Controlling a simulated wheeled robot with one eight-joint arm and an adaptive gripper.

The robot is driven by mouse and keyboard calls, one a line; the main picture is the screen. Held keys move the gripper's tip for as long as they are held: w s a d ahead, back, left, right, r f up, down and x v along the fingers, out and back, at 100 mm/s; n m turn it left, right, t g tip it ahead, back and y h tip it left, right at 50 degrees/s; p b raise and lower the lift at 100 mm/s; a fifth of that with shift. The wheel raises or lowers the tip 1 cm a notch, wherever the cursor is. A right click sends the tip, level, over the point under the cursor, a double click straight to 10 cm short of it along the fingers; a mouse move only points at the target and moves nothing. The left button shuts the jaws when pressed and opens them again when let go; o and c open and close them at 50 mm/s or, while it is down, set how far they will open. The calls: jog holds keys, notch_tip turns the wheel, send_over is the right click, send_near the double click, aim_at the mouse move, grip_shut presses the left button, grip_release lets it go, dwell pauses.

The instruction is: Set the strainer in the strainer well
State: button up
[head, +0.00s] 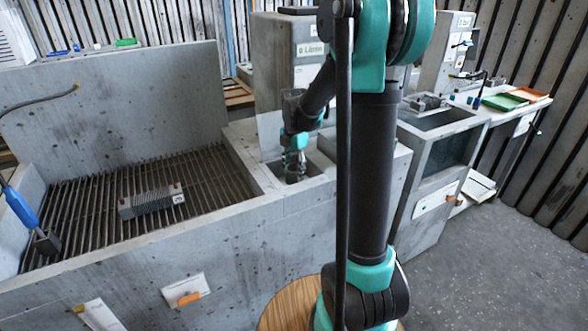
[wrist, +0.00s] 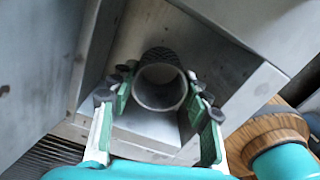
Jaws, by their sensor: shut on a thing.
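My gripper (head: 294,157) reaches down at the recessed well (head: 318,166) in the concrete block, right of the grated basin. In the wrist view my gripper (wrist: 160,84) is shut on the strainer (wrist: 159,55), a short dark open cylinder with a mesh-like outer wall. Its round open end faces the wrist camera, and the green finger pads press on both sides. In the head view the strainer (head: 295,176) shows small and dark under the fingers, at the well opening. I cannot tell whether it touches the well floor.
A grated basin (head: 95,210) holds a finned grey block (head: 151,200). A concrete housing (head: 300,52) stands behind the well. A blue-handled tool (head: 20,207) is at the left. A bench with green (head: 505,101) and orange (head: 530,94) trays is at the right.

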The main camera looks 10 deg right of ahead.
jog(key=shift+f, duration=0.95)
jog(key=shift+f, duration=0.15)
dwell(0.3)
jog(key=o, duration=1.3)
jog(key=shift+o, duration=0.2)
notch_tip(320, 180, up, 12)
jog(key=shift+r, duration=0.1)
